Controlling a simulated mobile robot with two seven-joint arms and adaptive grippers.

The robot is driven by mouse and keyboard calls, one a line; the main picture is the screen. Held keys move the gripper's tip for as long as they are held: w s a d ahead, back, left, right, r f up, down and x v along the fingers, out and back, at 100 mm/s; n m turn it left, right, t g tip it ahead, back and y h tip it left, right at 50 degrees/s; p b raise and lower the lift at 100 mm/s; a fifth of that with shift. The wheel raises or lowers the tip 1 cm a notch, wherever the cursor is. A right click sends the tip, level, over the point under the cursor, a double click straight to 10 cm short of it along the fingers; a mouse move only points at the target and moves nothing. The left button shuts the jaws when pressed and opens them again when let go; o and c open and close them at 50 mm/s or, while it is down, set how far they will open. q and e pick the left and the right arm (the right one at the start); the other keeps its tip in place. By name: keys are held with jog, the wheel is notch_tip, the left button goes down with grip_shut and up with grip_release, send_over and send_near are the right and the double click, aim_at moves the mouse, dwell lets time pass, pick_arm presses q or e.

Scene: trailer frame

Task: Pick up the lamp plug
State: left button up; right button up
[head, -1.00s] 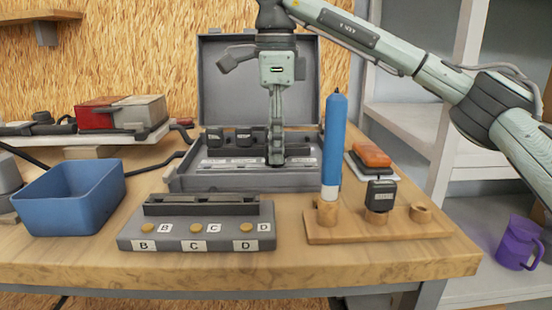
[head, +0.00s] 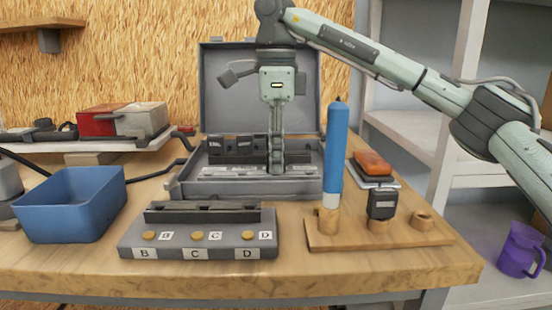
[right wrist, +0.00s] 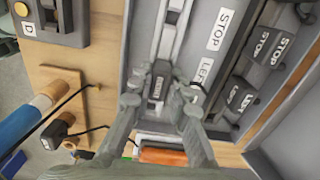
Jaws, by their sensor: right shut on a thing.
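My right gripper (head: 277,168) reaches straight down into the open grey case (head: 250,188). In the right wrist view its fingers (right wrist: 158,103) are shut on a small dark plug (right wrist: 158,82) with a pale label too small to read, so I cannot tell from the label whether it is the lamp plug. The plug is still low, at the case's front tray; whether it touches the tray is unclear. Other dark plugs (head: 221,148) stand at the back of the case; in the right wrist view some read STOP (right wrist: 268,46) and one LEFT. My left gripper is out of view.
A grey socket block (head: 197,238) marked B, C, D stands in front of the case. A blue cylinder (head: 335,150) and a black plug (head: 382,203) stand on a wooden rack (head: 350,240) at right. A blue bin (head: 70,205) is at left; an orange-topped item (head: 372,162) lies behind the rack.

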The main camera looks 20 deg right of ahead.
jog(key=shift+r, duration=0.65)
notch_tip(320, 180, up, 3)
jog(key=shift+r+p, duration=0.1)
jog(key=shift+p, duration=0.35)
pick_arm(q)
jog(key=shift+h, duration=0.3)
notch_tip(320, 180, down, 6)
jog(key=p, duration=0.2)
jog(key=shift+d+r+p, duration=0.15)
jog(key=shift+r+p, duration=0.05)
jog(key=shift+p, duration=0.2)
pick_arm(e)
jog(key=w+a+r, duration=0.3)
jog(key=a+r, duration=0.3)
jog(key=a, duration=0.5)
jog(key=shift+w+r, duration=0.2)
jog(key=shift+w, duration=0.05)
jog(key=shift+a, duration=0.1)
